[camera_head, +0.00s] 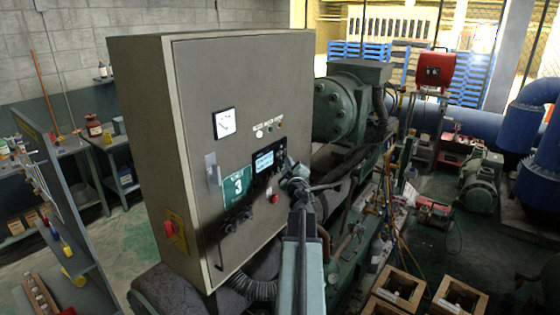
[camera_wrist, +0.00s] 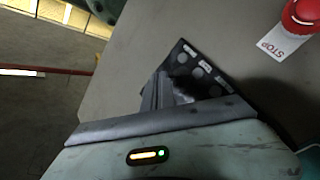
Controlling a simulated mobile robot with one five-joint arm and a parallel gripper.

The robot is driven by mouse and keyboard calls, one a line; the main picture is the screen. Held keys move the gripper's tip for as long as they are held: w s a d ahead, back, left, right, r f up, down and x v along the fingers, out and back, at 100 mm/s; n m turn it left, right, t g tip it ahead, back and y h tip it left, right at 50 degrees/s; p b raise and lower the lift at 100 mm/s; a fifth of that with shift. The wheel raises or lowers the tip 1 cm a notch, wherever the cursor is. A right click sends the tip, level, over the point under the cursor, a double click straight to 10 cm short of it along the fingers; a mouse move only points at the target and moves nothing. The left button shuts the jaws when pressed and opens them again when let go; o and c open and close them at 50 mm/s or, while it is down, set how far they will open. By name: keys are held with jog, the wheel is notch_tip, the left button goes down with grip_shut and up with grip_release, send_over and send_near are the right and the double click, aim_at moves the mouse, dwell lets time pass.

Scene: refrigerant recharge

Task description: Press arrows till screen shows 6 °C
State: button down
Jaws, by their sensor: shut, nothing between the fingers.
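The control panel with the lit blue screen (camera_head: 265,161) is on the front of a tall grey cabinet (camera_head: 215,100) in the head view. The screen's reading is too small to make out. My gripper (camera_head: 292,172) is shut and empty, close to the panel's right side. In the wrist view, my gripper's fingers (camera_wrist: 165,92) reach over a black button strip (camera_wrist: 208,72) with round buttons and small white labels. The fingers hide part of the strip. I cannot tell whether they touch a button, nor make out the arrow marks.
A red stop button (camera_wrist: 304,12) with a STOP label (camera_wrist: 280,42) sits near the strip; it also shows in the head view (camera_head: 275,198). A green "3" sign (camera_head: 236,186) and a cabinet handle (camera_head: 213,170) are left of the screen. Green machinery (camera_head: 345,105) stands right.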

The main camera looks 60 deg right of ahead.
jog(key=shift+w, duration=0.35)
jog(key=shift+w, duration=0.3)
dwell(0.6)
jog(key=shift+s, duration=0.75)
jog(key=s, duration=0.5)
dwell(0.3)
dwell(2.3)
